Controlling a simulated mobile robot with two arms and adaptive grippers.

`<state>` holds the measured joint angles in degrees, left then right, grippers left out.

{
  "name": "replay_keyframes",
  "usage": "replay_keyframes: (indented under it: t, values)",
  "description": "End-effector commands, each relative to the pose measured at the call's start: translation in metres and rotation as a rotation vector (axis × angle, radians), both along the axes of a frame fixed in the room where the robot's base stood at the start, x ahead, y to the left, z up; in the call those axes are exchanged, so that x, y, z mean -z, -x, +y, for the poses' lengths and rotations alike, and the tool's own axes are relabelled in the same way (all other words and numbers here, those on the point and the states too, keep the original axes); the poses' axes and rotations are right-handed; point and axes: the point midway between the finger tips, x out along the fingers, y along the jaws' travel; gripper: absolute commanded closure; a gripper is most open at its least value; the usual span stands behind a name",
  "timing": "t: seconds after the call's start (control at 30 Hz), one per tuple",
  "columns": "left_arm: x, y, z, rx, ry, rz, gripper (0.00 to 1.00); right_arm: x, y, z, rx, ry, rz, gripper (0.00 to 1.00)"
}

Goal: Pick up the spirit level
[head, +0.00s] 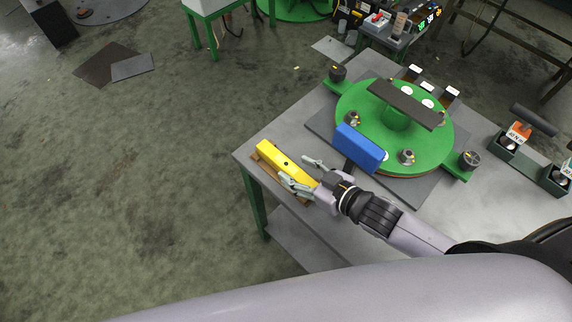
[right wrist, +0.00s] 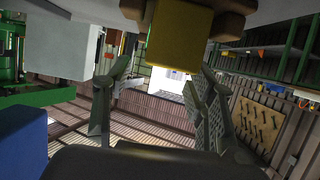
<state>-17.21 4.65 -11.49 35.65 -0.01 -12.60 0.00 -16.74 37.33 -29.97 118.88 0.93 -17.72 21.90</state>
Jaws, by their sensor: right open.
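The yellow spirit level (head: 282,160) lies on a brown wooden holder (head: 258,158) at the table's left edge. My right gripper (head: 301,172) is open at the near right end of the level, with one finger on each side of it in the head view. In the right wrist view the level's yellow end (right wrist: 180,42) shows at the top, between the spread fingers and beyond their tips. The fingers (right wrist: 163,75) hold nothing; I cannot tell whether they touch it. My left gripper is not in view.
A blue block (head: 358,148) stands close to my right gripper, at the edge of a green round fixture (head: 360,102). A grey table (head: 262,140) carries these. Dark green holders with metal balls (head: 507,143) stand at the right. Open floor lies left of the table.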

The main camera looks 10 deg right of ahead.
Motion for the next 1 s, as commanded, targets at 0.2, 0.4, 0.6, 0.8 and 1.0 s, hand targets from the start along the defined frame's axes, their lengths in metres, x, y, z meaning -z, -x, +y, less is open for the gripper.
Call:
replay_keyframes:
  t: [0.2, 0.4, 0.6, 0.8, 1.0]
  values:
    - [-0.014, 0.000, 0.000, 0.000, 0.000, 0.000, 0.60, 0.007, -0.025, 0.016, 0.001, 0.000, -0.002, 0.48]
    - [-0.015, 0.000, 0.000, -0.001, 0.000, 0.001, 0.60, 0.018, -0.038, 0.025, 0.000, 0.000, 0.000, 0.48]
    - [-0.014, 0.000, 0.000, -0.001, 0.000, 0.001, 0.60, 0.019, -0.039, 0.026, 0.000, 0.000, 0.000, 0.48]
    - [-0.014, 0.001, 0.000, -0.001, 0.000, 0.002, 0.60, 0.019, -0.039, 0.026, 0.000, 0.000, 0.000, 0.60]
    - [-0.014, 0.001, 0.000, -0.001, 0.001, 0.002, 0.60, 0.019, -0.039, 0.025, 0.000, 0.000, 0.000, 0.73]
